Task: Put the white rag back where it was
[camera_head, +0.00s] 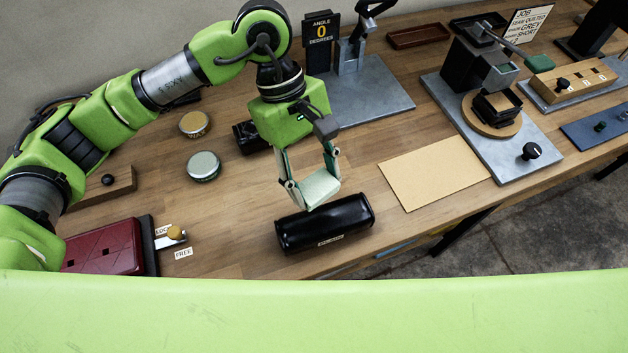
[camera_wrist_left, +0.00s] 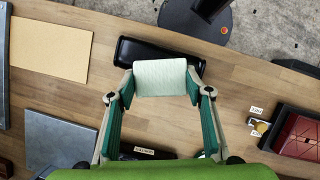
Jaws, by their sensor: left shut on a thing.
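The white rag (camera_head: 318,188) is pale and is held between the fingertips of my left gripper (camera_head: 313,182). In the left wrist view the rag (camera_wrist_left: 161,78) shows a fine texture and spans between the two green fingers of the left gripper (camera_wrist_left: 161,88). The gripper is shut on it, above the wooden bench. A glossy black padded block (camera_head: 325,224) with a small label lies just below and in front of the rag; the rag partly covers it in the wrist view (camera_wrist_left: 135,48). I cannot tell whether rag and block touch. My right gripper is out of view.
A tan sheet (camera_head: 434,172) lies right of the black block. Two round tins (camera_head: 203,166) and a black box (camera_head: 251,138) stand left and behind. A dark red box (camera_head: 104,247) with a latch is at left. Metal-based fixtures (camera_head: 366,101) stand behind.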

